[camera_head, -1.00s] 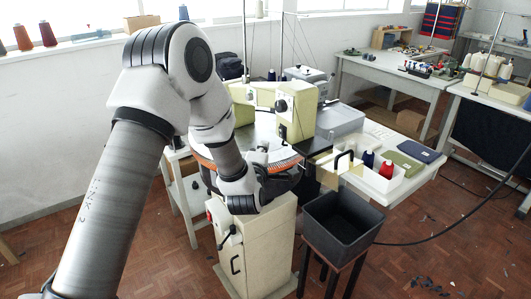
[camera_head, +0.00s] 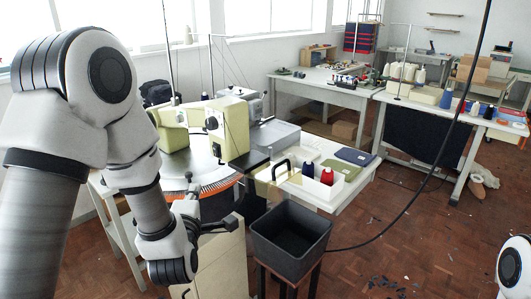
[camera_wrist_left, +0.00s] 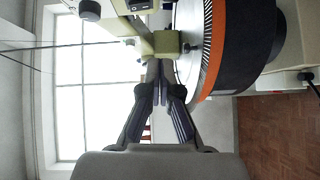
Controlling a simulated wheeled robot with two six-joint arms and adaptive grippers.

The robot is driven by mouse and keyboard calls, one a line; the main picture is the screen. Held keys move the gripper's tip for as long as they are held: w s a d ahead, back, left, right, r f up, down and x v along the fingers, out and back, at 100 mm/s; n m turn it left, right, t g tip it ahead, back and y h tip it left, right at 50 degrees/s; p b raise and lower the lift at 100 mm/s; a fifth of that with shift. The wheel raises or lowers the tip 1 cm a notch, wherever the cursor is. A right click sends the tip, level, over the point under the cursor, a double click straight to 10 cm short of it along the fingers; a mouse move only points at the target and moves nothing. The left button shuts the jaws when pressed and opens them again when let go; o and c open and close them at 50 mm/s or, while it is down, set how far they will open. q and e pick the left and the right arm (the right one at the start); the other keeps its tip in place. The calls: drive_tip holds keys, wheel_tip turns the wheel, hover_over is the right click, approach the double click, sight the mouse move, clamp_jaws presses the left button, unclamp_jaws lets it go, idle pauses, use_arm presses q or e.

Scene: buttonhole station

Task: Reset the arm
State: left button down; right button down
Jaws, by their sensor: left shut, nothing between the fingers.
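My left arm comes in from the left in the head view, bends at a large grey-white elbow, and reaches down toward the sewing station. My left gripper (camera_head: 190,180) is at the front of the round table (camera_head: 200,165) with the orange rim, partly hidden by its own wrist. In the left wrist view its dark fingers (camera_wrist_left: 163,88) meet at the tips with nothing between them. The cream and green machine (camera_head: 228,130) stands just beyond the gripper. It also shows at the top of the wrist view (camera_wrist_left: 160,42). My right gripper is not in view.
A black bin (camera_head: 291,240) on a dark stand is right of the gripper. A white tray (camera_head: 310,185) holds a dark blue and a red thread cone. A black cable hangs across the right side. Open parquet floor (camera_head: 420,235) lies at the right.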

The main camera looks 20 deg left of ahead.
use_arm(q)
drive_tip(key=s+d+f+m+g+h, duration=0.25)
drive_tip(key=s+f+g, duration=0.2)
drive_tip(key=f, duration=0.95)
drive_tip(key=s+d+f+m+g+h, duration=0.1)
drive_tip(key=s+d+f+m+g, duration=0.15)
drive_tip(key=s+f, duration=0.7)
drive_tip(key=s+d+f+m+g+h, duration=0.3)
drive_tip(key=s+f+m+g, duration=0.6)
drive_tip(key=s+f+m, duration=0.5)
drive_tip(key=shift+s+d+f+m, duration=0.3)
drive_tip(key=shift+s+d+m, duration=0.4)
drive_tip(key=shift+m, duration=0.5)
drive_tip(key=shift+w, duration=0.1)
